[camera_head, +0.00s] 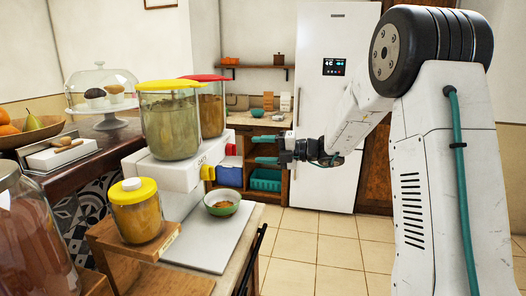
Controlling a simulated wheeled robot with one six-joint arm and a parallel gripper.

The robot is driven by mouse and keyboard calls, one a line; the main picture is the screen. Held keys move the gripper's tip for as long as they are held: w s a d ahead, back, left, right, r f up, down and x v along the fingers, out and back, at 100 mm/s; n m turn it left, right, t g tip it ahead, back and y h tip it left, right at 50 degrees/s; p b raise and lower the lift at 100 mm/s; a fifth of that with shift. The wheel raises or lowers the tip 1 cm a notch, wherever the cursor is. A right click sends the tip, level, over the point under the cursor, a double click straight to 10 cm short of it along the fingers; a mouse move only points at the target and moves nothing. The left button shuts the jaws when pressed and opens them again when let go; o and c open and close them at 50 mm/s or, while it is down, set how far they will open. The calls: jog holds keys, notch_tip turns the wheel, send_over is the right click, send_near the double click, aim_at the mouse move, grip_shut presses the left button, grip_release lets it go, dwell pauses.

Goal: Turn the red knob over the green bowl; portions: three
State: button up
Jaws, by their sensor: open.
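A white dispenser (180,173) on the counter carries a yellow-lidded canister (170,125) and, behind it, a red-lidded canister (212,110). The red knob (230,149) is on the dispenser's right face, farther back than the yellow knob (208,173). The green bowl (222,209) stands upright on a grey board below the knobs, with some brown food inside. I cannot tell exactly which outlet it is under. My gripper (257,149) is open and empty, its teal fingers pointing left at the red knob, with a visible gap between them.
A yellow-lidded jar (137,215) stands on a wooden stand in front of the dispenser. A large glass jar (35,235) is at the near left. A cake dome (102,90) stands behind. The floor (320,245) right of the counter is clear.

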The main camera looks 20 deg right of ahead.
aim_at(232, 150)
jog(key=w+a+n+t, duration=0.1)
jog(key=w+a+n, duration=0.1)
jog(key=n, duration=1)
jog(key=w+a+f+n+t, duration=0.1)
jog(key=a+n, duration=0.3)
jog(key=n, duration=0.9)
jog(key=shift+w+a+t+h, duration=0.3)
jog(key=shift+w+h, duration=0.1)
jog(key=shift+w, duration=0.3)
